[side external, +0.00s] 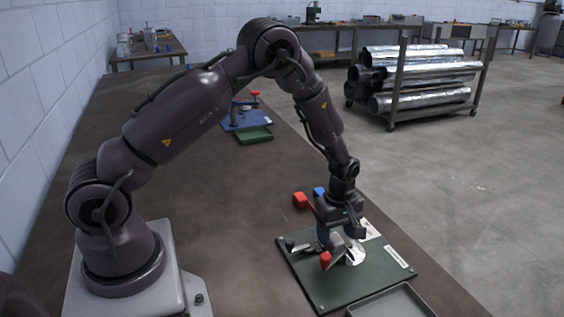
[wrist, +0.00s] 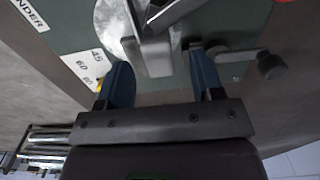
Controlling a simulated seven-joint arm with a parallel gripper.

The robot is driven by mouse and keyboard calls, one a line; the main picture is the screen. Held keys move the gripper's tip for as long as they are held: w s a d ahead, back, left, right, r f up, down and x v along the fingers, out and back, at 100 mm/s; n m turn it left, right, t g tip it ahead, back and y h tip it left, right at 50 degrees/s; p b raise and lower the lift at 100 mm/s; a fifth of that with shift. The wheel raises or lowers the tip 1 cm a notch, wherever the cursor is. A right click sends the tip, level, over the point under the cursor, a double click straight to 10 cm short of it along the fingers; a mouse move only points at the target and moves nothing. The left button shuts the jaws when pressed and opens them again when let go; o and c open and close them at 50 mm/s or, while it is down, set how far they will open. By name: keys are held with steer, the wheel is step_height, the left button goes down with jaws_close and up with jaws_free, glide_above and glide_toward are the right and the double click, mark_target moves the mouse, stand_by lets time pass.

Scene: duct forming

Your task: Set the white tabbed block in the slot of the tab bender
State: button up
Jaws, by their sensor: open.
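The tab bender is a dark green plate (side external: 312,283) on the bench, with metal parts, a red knob (side external: 325,260) and a pale round dial. Its plate also shows in the wrist view (wrist: 72,18). My gripper (side external: 338,238) is low over the bender, pointing down. In the wrist view its two blue fingers (wrist: 160,62) are apart, with nothing clearly held. A pale grey block-like piece (wrist: 156,62) stands at the bender just beyond and between the fingertips. I cannot tell whether it is the white tabbed block or part of the bender. The slot is hidden.
A red-ended part (side external: 300,200) and a blue part (side external: 319,192) show behind my gripper. A grey tray (side external: 392,303) is at the bench's front edge. A blue fixture (side external: 243,117) and a green tray (side external: 254,135) stand farther back. The bench left of the bender is clear.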

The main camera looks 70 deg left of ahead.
step_height(320, 180, up, 4)
steer(key=shift+f, duration=0.1)
steer(key=s+a, duration=0.1)
steer(key=s, duration=0.1)
steer(key=s+a+m, duration=0.1)
steer(key=s, duration=0.1)
steer(key=s+a+m, duration=0.1)
steer(key=s+a, duration=0.1)
steer(key=shift+s+r, duration=0.15)
steer(key=shift+r, duration=0.2)
steer(key=s+a+r+n, duration=0.2)
steer(key=s+a+r, duration=0.2)
steer(key=s+a, duration=0.55)
glide_above(279, 210)
step_height(279, 210, down, 9)
steer(key=shift+s+f, duration=0.15)
steer(key=shift+f, duration=0.05)
steer(key=f, duration=0.3)
steer(key=shift+w, duration=0.2)
step_height(279, 210, up, 13)
steer(key=s+d+r+m+t, duration=0.2)
steer(key=s+d+r+m, duration=0.6)
steer(key=d+r, duration=0.3)
steer(key=s+d+r+m+t, duration=0.3)
steer(key=s+d+r+m, duration=0.5)
steer(key=d, duration=0.6)
step_height(279, 210, up, 3)
steer(key=shift+s+f+m+t, duration=0.1)
steer(key=shift+s+m+t, duration=0.2)
steer(key=shift+m, duration=0.7)
